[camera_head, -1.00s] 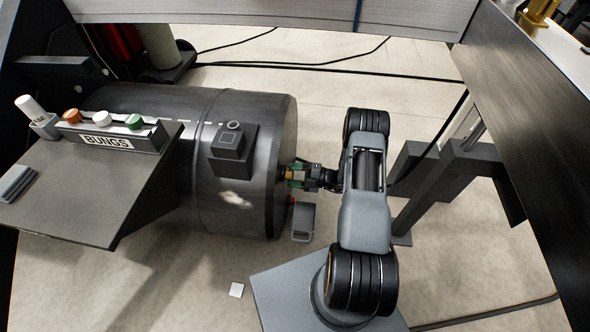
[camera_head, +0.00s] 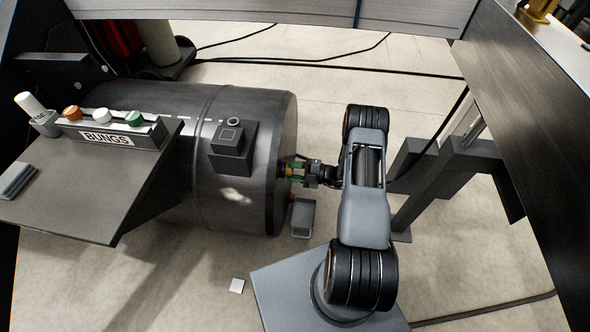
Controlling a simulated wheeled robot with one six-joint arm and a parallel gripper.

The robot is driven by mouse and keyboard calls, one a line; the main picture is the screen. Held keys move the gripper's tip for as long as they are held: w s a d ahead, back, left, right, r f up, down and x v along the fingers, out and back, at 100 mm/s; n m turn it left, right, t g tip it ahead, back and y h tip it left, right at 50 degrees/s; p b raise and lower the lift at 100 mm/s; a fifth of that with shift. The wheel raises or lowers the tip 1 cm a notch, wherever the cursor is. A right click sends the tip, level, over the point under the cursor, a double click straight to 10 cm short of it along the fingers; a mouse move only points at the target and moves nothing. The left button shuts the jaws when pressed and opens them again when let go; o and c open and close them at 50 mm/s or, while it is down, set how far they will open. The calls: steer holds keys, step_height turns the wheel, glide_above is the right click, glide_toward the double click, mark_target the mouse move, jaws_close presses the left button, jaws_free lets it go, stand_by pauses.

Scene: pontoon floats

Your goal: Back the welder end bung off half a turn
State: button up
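The dark drum-shaped float (camera_head: 240,150) lies on its side left of centre, its flat end facing right. A small yellowish bung (camera_head: 286,171) sticks out of that end face, partly hidden by the fingers. My gripper (camera_head: 293,171) reaches it from the right, level with it.
A shelf (camera_head: 60,195) at left carries a rack labelled BUNGS (camera_head: 105,138) with orange, white and green plugs. A small grey container (camera_head: 303,218) is below my gripper. A grey post (camera_head: 440,180) stands right of my arm. Cables cross the floor behind.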

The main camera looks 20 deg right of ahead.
steer(key=c, duration=0.4)
steer(key=n+b, duration=0.3)
steer(key=n, duration=0.9)
